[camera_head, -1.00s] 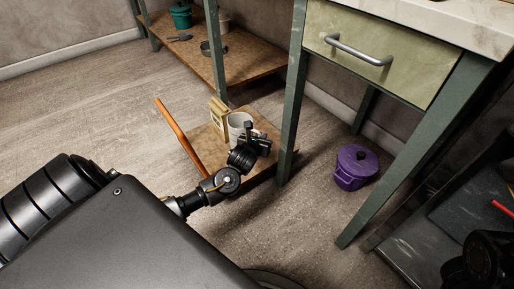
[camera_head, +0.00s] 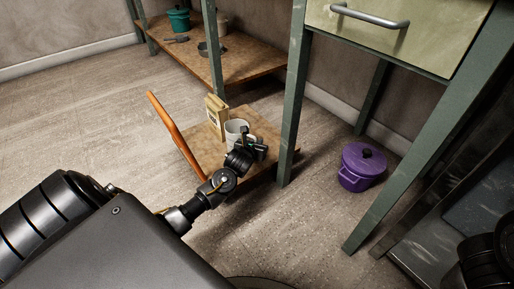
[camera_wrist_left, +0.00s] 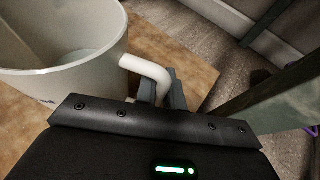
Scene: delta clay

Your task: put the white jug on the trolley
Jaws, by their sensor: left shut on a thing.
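The white jug (camera_head: 235,134) is over the low wooden trolley (camera_head: 204,150), which has a slanted orange handle bar on its left side. The jug looks upright; I cannot tell whether its base touches the boards. My left gripper (camera_head: 252,149) is at the jug's near right side. In the left wrist view the jug (camera_wrist_left: 70,85) fills the upper left, and my left gripper (camera_wrist_left: 160,92) is shut on its bent handle (camera_wrist_left: 150,70). Wooden boards show below and behind it. The jug's base is hidden. My right gripper is not in view.
A green table leg (camera_head: 293,105) rises close to the trolley's right. A purple lidded pot (camera_head: 362,167) is on the floor further right. Floor to the left is clear.

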